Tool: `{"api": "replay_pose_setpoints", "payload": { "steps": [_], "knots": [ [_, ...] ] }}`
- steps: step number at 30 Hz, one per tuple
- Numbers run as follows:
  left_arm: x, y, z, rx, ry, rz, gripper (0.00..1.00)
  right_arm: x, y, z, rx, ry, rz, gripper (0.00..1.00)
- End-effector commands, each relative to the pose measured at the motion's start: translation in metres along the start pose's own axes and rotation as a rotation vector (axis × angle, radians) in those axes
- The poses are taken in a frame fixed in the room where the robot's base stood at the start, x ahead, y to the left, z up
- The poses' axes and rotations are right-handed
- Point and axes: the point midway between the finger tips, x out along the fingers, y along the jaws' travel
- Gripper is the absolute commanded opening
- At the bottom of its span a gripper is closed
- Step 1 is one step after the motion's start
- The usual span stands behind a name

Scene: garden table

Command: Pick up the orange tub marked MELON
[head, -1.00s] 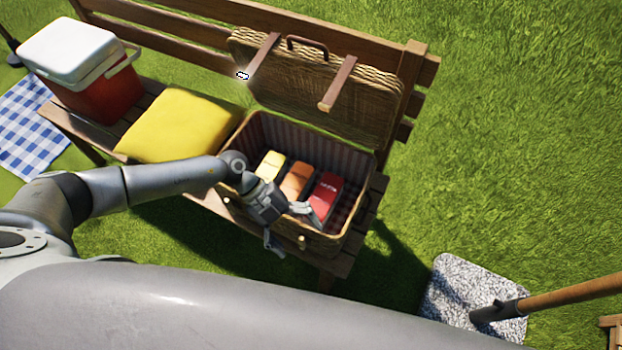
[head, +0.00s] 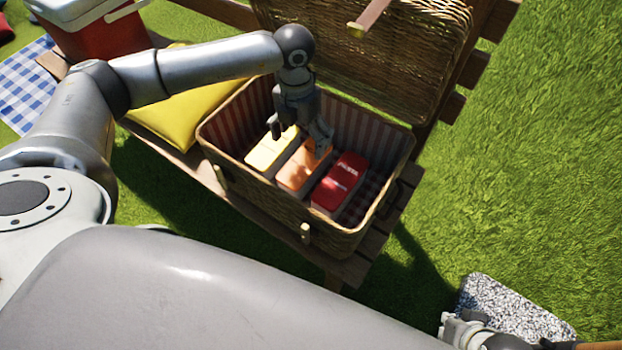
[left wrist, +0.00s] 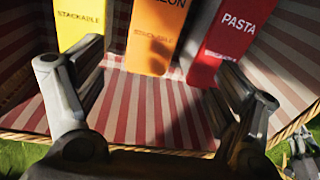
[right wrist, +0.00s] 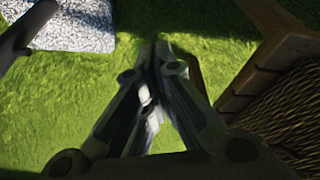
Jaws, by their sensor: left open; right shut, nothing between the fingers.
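The orange tub (head: 300,174) stands in the open wicker basket between a yellow tub and a red tub. In the left wrist view the orange tub (left wrist: 153,38) shows the letters "LON" and "STACKABLE" on its face. My left gripper (head: 298,138) is open and empty, pointing down into the basket above the far ends of the yellow and orange tubs. In the left wrist view its fingers (left wrist: 160,65) are spread either side of the orange tub's line, apart from it. My right gripper (right wrist: 155,55) is shut and empty, over the grass beside the bench.
The yellow tub (head: 266,152) and the red PASTA tub (head: 342,180) flank the orange one closely. The basket's walls (head: 262,205) surround them, and its raised lid (head: 400,50) stands behind. A yellow cushion (head: 185,112) lies to the left. A speckled slab (head: 510,308) lies on the grass.

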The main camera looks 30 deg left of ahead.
Motion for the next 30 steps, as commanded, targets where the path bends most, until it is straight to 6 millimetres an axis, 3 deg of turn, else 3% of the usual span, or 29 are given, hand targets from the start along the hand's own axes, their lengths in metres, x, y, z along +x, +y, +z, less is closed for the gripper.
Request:
{"api": "replay_pose_setpoints", "payload": {
  "steps": [1, 11, 18, 23, 30],
  "knots": [
    [0.009, 0.004, 0.005, 0.017, -0.018, 0.020, 0.88, 0.010, 0.002, -0.001, 0.007, 0.010, 0.005, 0.00],
    [0.013, 0.014, 0.013, 0.056, -0.046, 0.073, 0.88, 0.006, 0.007, -0.007, 0.021, 0.024, 0.015, 0.00],
    [0.050, 0.016, 0.014, 0.054, -0.045, 0.072, 0.88, 0.014, 0.007, -0.005, 0.021, 0.023, 0.015, 0.00],
    [0.065, 0.016, 0.015, 0.055, -0.045, 0.072, 0.88, 0.017, 0.007, -0.006, 0.021, 0.031, 0.015, 0.00],
    [0.094, 0.010, 0.015, 0.056, -0.046, 0.071, 0.88, 0.022, 0.004, -0.039, 0.014, 0.176, 0.010, 0.00]
  ]
}}
